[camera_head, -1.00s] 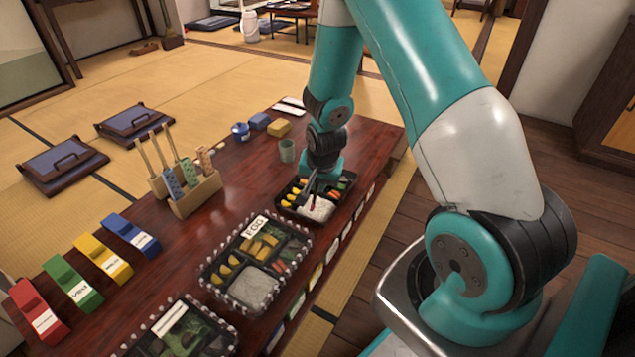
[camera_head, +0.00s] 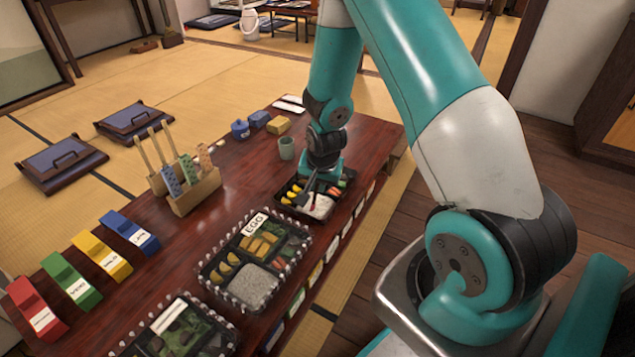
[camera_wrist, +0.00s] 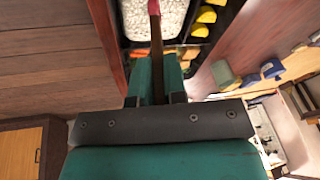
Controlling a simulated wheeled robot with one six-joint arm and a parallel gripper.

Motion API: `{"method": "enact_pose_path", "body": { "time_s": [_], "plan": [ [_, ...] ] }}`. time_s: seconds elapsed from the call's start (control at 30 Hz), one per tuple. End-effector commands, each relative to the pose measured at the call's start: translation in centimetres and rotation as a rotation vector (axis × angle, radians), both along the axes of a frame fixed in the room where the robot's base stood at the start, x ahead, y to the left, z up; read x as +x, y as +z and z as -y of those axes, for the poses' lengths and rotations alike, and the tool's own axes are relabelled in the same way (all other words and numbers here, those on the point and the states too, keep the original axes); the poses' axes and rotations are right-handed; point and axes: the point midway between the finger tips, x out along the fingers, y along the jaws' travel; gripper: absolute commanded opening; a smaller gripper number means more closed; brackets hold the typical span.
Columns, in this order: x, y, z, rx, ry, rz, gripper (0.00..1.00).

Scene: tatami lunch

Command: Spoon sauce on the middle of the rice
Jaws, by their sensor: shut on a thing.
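My gripper (camera_head: 316,175) is low over the far lunch box (camera_head: 329,213). It is shut on a spoon, whose brown handle (camera_wrist: 156,62) runs up between the teal fingers in the wrist view. In the head view the dark spoon (camera_head: 303,197) slants down to the left over the box. The white rice (camera_head: 319,206) fills the near part of that box and has a reddish patch on it. The rice also shows in the wrist view (camera_wrist: 175,20), with the spoon across it. Whether the spoon touches the rice, or bears sauce, I cannot tell.
A second lunch box (camera_head: 203,273) with rice stands nearer, and another box (camera_head: 232,327) is at the bottom. A green cup (camera_head: 287,148) and a blue pot (camera_head: 240,129) stand behind. A wooden holder (camera_head: 195,197) and coloured blocks line the table's left side.

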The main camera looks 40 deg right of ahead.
Motion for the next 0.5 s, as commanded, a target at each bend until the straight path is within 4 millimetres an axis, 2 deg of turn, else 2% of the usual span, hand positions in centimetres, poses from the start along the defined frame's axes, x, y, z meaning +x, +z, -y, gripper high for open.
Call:
{"method": "enact_pose_path", "body": {
  "time_s": [0.5],
  "plan": [
    [0.06,-0.50,0.14,0.000,-0.001,0.000,0.00]
  ]
}}
